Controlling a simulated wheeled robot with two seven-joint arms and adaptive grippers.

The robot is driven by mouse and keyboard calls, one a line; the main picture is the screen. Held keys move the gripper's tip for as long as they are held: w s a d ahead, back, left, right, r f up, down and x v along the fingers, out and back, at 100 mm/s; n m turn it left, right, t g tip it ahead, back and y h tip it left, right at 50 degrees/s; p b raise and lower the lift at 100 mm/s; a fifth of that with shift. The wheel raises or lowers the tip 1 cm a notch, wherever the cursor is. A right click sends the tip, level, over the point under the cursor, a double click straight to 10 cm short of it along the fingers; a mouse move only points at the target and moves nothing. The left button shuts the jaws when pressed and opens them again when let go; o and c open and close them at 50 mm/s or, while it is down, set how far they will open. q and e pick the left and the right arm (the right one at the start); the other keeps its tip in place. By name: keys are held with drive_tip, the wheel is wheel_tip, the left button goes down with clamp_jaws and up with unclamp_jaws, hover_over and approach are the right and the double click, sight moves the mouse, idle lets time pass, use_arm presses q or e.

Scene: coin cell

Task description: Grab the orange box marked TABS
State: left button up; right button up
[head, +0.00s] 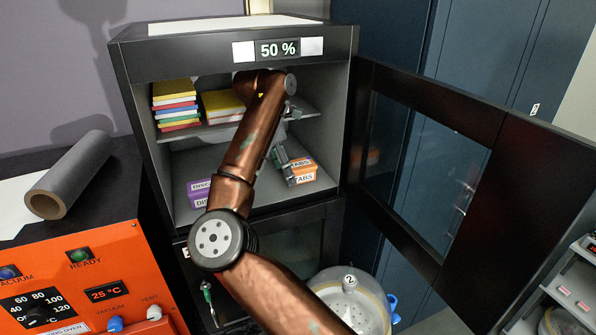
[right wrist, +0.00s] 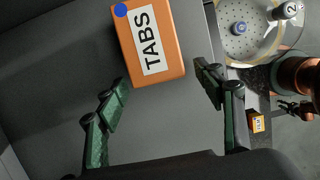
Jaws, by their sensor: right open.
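The orange box (head: 304,176) with a white TABS label sits on the lower shelf of the open cabinet, toward its right side. In the right wrist view the TABS box (right wrist: 160,42) lies tilted in the picture, with a blue dot at one corner. My right gripper (head: 284,164) reaches into the cabinet and is at the box's left in the head view, hiding part of it. In the right wrist view my right gripper (right wrist: 163,86) is open and empty. Its green fingers stand apart on either side of the box's near end.
A purple DISC box (head: 200,192) sits left on the lower shelf (head: 240,200). The shelf above (head: 312,134) holds colourful stacks (head: 176,105). The cabinet door (head: 425,165) stands open at right. A round clear-lidded vessel (head: 350,300) is below. An orange oven (head: 85,285) is at left.

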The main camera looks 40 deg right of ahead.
sight(299, 164)
drive_tip(key=shift+s+d, duration=0.15)
drive_tip(key=shift+s, duration=0.05)
drive_tip(key=d, duration=0.2)
drive_tip(key=s+d, duration=0.1)
drive_tip(key=d, duration=0.1)
drive_tip(key=shift+d+p, duration=0.2)
drive_tip(key=shift+p, duration=0.1)
drive_tip(key=shift+d+f, duration=0.1)
drive_tip(key=shift+f, duration=0.6)
drive_tip(key=shift+s, duration=0.15)
drive_tip(key=shift+f, duration=0.2)
use_arm(q)
drive_tip(key=shift+t, duration=0.3)
drive_tip(key=w, duration=0.4)
drive_tip(key=shift+w+d+r, duration=0.1)
drive_tip(key=shift+d+r, duration=0.05)
drive_tip(key=shift+r, duration=0.2)
use_arm(e)
drive_tip(key=shift+c, duration=0.3)
drive_tip(key=c, duration=0.5)
use_arm(q)
drive_tip(key=shift+s, duration=0.4)
use_arm(e)
drive_tip(key=c, duration=0.7)
